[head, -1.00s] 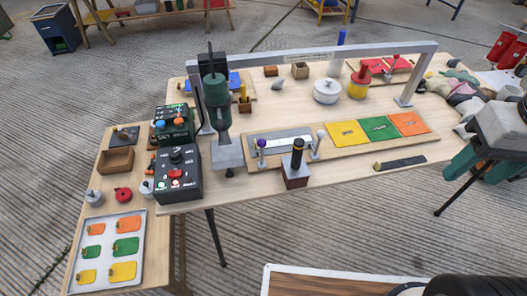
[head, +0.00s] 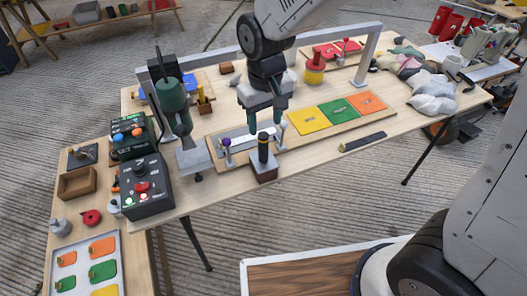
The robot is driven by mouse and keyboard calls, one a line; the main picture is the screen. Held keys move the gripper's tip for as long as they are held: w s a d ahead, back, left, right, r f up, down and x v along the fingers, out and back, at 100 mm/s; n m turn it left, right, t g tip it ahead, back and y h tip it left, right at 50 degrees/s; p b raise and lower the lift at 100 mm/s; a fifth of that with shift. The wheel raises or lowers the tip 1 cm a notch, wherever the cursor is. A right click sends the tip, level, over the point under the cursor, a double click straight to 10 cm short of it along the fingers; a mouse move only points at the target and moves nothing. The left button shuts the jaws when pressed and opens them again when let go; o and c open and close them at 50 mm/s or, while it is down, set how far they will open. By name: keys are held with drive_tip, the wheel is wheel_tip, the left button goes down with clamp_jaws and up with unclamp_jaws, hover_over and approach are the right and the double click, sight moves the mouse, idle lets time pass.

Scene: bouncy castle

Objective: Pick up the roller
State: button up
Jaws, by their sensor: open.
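A black cylindrical handle with a yellow band (head: 263,150) stands upright in a dark wooden block with a grey top (head: 264,170), near the table's front edge. It looks like the roller's handle; no rolling part shows, and I cannot tell what is inside the block. My gripper (head: 266,124) points down with its green fingers apart and nothing between them. In the picture its fingertips are just above the handle's top. I cannot tell the exact gap in depth.
A grey frame (head: 216,57) arches over the table close to my arm. A green press tool (head: 173,108) and a control box (head: 147,188) stand to the left. Yellow, green and orange patches (head: 338,114) lie on a board to the right. A dark strip (head: 363,142) lies at the front.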

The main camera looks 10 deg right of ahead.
sight(263, 135)
drive_tip(key=f, duration=0.8)
drive_tip(key=shift+w+a+f, duration=0.1)
drive_tip(key=shift+a, duration=0.15)
drive_tip(key=shift+c, duration=0.2)
drive_tip(key=c, duration=1)
